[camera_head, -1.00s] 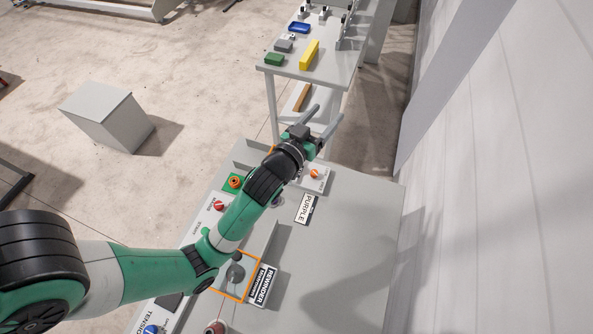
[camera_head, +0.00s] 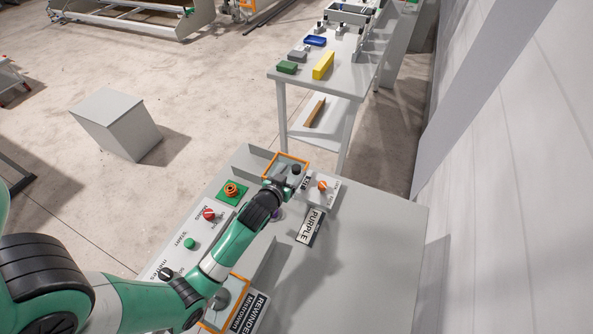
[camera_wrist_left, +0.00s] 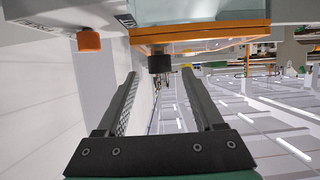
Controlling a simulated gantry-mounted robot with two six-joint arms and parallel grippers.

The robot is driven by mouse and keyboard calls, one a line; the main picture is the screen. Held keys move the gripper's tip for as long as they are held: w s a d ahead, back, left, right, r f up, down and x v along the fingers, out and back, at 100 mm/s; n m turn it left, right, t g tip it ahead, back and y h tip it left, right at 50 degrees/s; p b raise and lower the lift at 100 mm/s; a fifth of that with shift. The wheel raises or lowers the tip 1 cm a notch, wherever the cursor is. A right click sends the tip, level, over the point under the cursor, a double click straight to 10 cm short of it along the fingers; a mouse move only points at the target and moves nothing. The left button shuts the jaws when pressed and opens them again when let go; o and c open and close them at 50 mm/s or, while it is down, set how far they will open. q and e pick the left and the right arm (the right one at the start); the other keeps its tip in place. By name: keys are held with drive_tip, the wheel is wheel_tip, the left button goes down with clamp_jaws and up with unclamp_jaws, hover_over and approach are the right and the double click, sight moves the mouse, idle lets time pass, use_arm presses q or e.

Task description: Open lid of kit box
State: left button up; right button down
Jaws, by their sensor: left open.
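An orange-edged panel with a black knob (camera_head: 296,169) stands at the far end of the grey bench; I take it for the kit box lid (camera_head: 273,158), though its label is too small to read surely. The lid looks shut. In the left wrist view its orange edge (camera_wrist_left: 200,31) crosses the top, and the black knob (camera_wrist_left: 160,62) hangs in line with the gap between my fingers. My left gripper (camera_wrist_left: 159,76) is open and empty, its fingers apart on either side of that line. In the head view my left wrist reaches to the panel and its fingers are hard to make out.
Beside the panel is an orange knob (camera_head: 322,186). The bench's right part is clear. A table (camera_head: 345,85) stands beyond.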

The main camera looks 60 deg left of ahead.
sight(295, 169)
use_arm(q)
drive_tip(key=b+x, duration=0.1)
drive_tip(key=x, duration=0.3)
clamp_jaws()
idle(1.4)
